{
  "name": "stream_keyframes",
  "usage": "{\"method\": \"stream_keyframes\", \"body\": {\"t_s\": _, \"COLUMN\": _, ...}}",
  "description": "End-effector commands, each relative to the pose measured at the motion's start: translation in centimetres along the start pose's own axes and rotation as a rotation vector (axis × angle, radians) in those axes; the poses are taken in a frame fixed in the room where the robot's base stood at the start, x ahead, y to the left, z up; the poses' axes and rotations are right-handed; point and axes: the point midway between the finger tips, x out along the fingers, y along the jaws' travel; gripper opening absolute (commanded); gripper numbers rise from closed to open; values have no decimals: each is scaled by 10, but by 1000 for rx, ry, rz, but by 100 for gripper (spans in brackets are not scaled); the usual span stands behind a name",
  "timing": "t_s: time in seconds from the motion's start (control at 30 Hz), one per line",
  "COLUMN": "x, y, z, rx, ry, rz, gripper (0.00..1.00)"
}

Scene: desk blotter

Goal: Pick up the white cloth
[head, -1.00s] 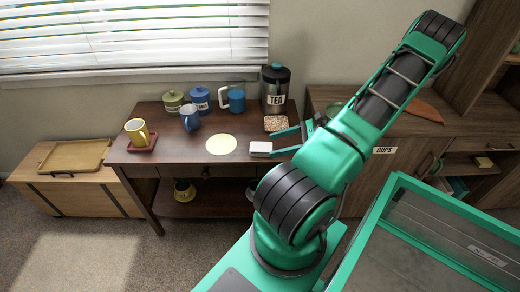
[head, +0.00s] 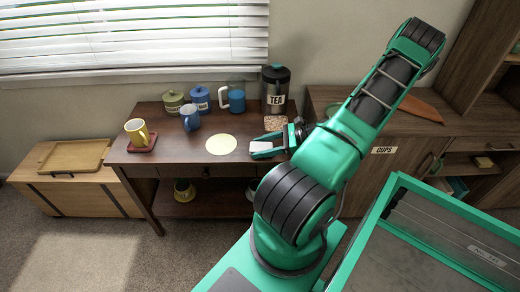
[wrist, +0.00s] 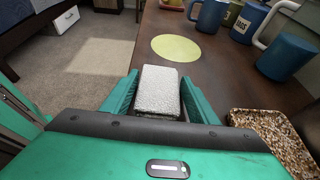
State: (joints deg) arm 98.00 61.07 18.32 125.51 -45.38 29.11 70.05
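The white cloth (head: 262,146) is a small folded block lying near the right front of the dark wooden desk. It also shows in the wrist view (wrist: 158,90), between the two green fingers. My gripper (head: 262,147) is low at the desk top, with one finger along each side of the cloth. The fingers look open, with only narrow gaps to the cloth's sides. The cloth's near end is partly hidden by the gripper body in the wrist view.
A round pale yellow mat (head: 221,144) lies left of the cloth. A speckled square coaster (head: 275,123) and the tea canister (head: 275,88) are behind my gripper.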

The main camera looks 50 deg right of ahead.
Motion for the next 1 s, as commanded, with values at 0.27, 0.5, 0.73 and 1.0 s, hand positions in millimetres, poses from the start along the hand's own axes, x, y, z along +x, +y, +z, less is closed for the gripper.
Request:
{"method": "stream_keyframes", "body": {"t_s": 0.27, "x": 0, "y": 0, "z": 0, "rx": 0, "ry": 0, "rz": 0, "gripper": 23}}
{"method": "stream_keyframes", "body": {"t_s": 0.5, "x": -2, "y": 0, "z": 3, "rx": -1, "ry": 1, "rz": 0, "gripper": 23}}
{"method": "stream_keyframes", "body": {"t_s": 0.73, "x": -9, "y": -1, "z": 21, "rx": -3, "ry": 2, "rz": -1, "gripper": 23}}
{"method": "stream_keyframes", "body": {"t_s": 1.0, "x": 5, "y": 20, "z": 70, "rx": -2, "ry": 0, "rz": 3, "gripper": 23}}
